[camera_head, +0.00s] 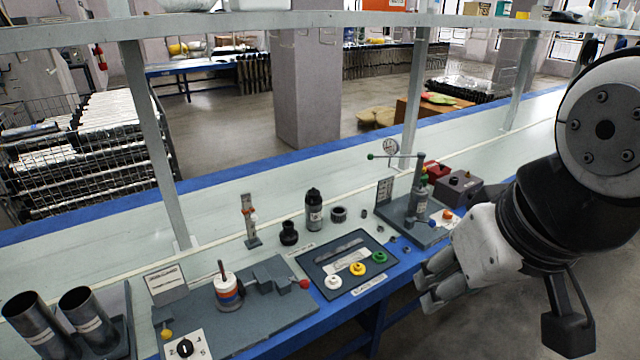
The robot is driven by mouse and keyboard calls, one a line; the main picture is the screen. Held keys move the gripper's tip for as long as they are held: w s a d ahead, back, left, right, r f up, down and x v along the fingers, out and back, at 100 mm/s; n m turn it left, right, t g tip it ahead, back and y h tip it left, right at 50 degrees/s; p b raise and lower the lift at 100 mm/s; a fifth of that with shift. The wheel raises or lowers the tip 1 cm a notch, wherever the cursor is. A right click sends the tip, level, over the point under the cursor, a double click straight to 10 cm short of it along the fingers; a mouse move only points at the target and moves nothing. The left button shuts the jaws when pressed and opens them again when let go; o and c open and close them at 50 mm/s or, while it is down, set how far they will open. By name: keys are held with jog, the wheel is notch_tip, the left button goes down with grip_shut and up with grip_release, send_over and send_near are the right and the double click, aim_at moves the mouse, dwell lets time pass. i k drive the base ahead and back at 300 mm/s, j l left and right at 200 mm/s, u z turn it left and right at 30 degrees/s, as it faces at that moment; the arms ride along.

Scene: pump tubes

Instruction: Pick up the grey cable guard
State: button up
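I cannot tell for sure which thing is the grey cable guard. A dark tray (331,288) on the bench holds long grey strips (341,248) at its back, one of which may be it. In front of them are a pale label and white, yellow and green knob-like parts. My gripper (424,287) hangs at the lower right, in front of the bench's front edge and right of the tray, apart from it. Its fingers point left and overlap in this view, so I cannot tell how wide they are. I see nothing clearly held.
A grey fixture plate (240,325) and metal tubes (88,315) are to the left. Shelf posts (150,145) rise behind.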

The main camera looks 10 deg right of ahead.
aim_at(358, 241)
jog(key=i+l+u, duration=0.2)
jog(key=i+u, duration=0.25)
jog(key=i+l+u, duration=0.45)
jog(key=i+j, duration=0.05)
jog(key=i, duration=0.1)
